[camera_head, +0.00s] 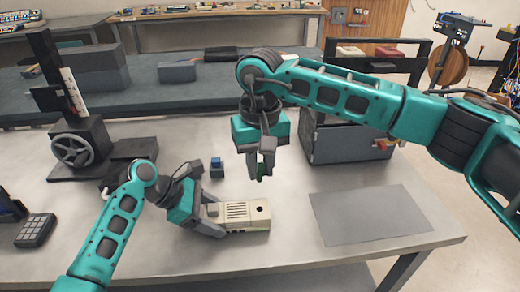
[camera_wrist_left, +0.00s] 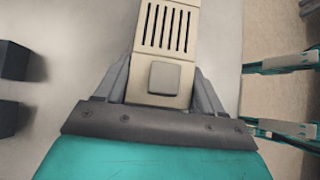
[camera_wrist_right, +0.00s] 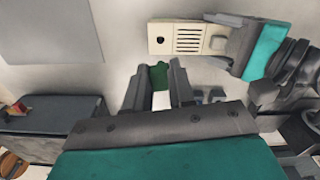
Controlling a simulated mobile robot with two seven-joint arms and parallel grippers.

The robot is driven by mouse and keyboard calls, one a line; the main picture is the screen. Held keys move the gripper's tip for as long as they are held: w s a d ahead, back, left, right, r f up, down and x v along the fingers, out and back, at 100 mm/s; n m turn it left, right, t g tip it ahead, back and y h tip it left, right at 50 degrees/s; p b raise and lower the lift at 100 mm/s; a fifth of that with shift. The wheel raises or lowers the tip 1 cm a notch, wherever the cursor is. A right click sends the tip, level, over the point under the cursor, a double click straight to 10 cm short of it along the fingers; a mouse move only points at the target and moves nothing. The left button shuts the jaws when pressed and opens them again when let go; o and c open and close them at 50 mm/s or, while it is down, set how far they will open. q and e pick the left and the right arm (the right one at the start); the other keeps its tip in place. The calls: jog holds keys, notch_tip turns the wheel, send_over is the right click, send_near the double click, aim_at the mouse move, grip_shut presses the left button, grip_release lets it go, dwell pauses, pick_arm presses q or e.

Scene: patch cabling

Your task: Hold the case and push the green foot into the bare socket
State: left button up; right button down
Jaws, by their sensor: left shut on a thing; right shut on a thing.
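The beige case (camera_head: 235,222) lies on the table, with vent slots and a dark round socket (camera_head: 261,209) at its right end. My left gripper (camera_head: 211,215) is shut on the case's left end, its fingers on either side of a raised square button (camera_wrist_left: 164,77). My right gripper (camera_head: 261,167) points down above and behind the socket end, shut on the green foot (camera_wrist_right: 159,75). The foot (camera_head: 261,171) is mostly hidden by the fingers in the head view. In the right wrist view the foot is apart from the case (camera_wrist_right: 188,38), and the socket (camera_wrist_right: 160,40) is empty.
A small dark block with a blue top (camera_head: 217,165) stands behind the case. A grey mat (camera_head: 370,215) lies clear to the right. A press with a handwheel (camera_head: 72,150) and a keypad (camera_head: 35,230) are at left. A grey bin (camera_head: 345,143) stands behind the mat.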

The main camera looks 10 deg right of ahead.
jog(key=shift+s+f+m, duration=0.1)
jog(key=shift+f+m, duration=0.9)
jog(key=shift+m, duration=0.1)
send_over(259, 203)
jog(key=s, duration=0.2)
jog(key=shift+s+f, duration=0.2)
jog(key=shift+f, duration=2.65)
jog(key=shift+f, duration=1.6)
jog(key=c, duration=0.9)
grip_release()
jog(key=shift+o, duration=0.2)
jog(key=shift+a, duration=0.1)
notch_tip(259, 203, up, 12)
